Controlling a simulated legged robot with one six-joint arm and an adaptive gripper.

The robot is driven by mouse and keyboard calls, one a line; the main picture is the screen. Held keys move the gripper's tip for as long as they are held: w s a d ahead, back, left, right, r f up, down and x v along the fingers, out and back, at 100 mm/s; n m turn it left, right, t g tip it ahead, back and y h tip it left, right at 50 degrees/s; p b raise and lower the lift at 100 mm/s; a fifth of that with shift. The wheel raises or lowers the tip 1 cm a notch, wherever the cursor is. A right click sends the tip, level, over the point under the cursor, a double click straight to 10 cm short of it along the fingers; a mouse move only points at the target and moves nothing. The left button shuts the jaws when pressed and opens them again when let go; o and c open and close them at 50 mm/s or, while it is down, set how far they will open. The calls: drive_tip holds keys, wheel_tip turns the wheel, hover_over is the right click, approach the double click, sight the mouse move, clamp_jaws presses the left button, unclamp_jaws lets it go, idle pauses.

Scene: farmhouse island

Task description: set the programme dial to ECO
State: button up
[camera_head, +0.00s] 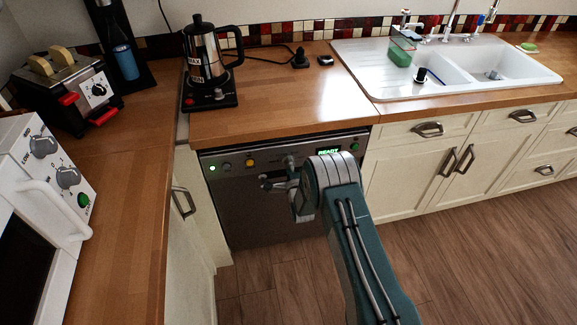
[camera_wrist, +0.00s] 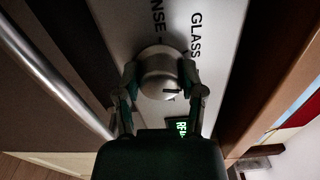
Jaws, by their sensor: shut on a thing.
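The programme dial (camera_wrist: 160,75) is a round silver knob with a dark pointer line, on the dishwasher's light panel (camera_wrist: 125,18). My gripper (camera_wrist: 160,78) is shut on the dial, one finger on each side of it. The words GLASS and part of another ending in NSE show beside the dial; no ECO mark can be read. In the head view my gripper (camera_head: 288,172) is at the front of the dishwasher (camera_head: 245,215), and my arm hides part of it. The green display (camera_head: 328,152) reads READY; only part of it shows in the wrist view (camera_wrist: 181,130).
A yellow button (camera_head: 250,162) and a green button (camera_head: 355,147) are on the same panel. The worktop (camera_head: 285,105) overhangs just above. A coffee pot (camera_head: 205,55), toaster (camera_head: 68,88), white oven (camera_head: 45,190) and sink (camera_head: 450,68) stand around. The floor at the right is clear.

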drive_tip(key=shift+d+f+m, duration=0.2)
drive_tip(key=shift+m, duration=0.6)
drive_tip(key=shift+f, duration=0.1)
drive_tip(key=o, duration=1.1)
drive_tip(key=shift+o, duration=0.2)
drive_tip(key=v, duration=1.2)
drive_tip(key=shift+a, duration=0.1)
